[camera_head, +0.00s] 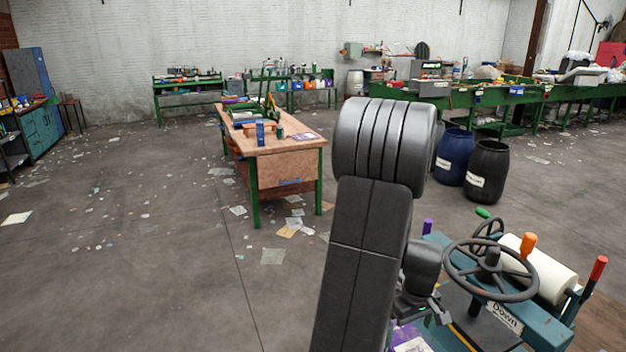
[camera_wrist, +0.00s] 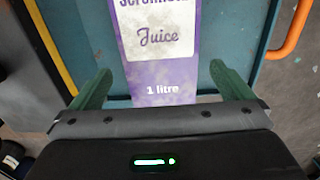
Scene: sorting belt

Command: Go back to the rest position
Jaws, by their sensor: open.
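My gripper (camera_wrist: 160,72) is open, with its two green fingers spread to either side in the wrist view. A purple and white juice carton (camera_wrist: 160,88) marked "Juice" and "1 litre" shows between and beyond the fingers, over a teal surface (camera_wrist: 87,38). The fingers appear apart from the carton's sides. In the head view my arm rises at centre right and bends down, and a purple and white piece of the carton (camera_head: 408,340) shows at the bottom edge. My fingertips are mostly hidden there.
A teal machine with handwheels (camera_head: 490,258), a white roller (camera_head: 538,268) and coloured levers stands close at lower right. A wooden workbench (camera_head: 290,150) with tools is ahead. Blue (camera_head: 455,158) and black (camera_head: 487,172) barrels stand behind my arm. The left floor is open, with scattered papers.

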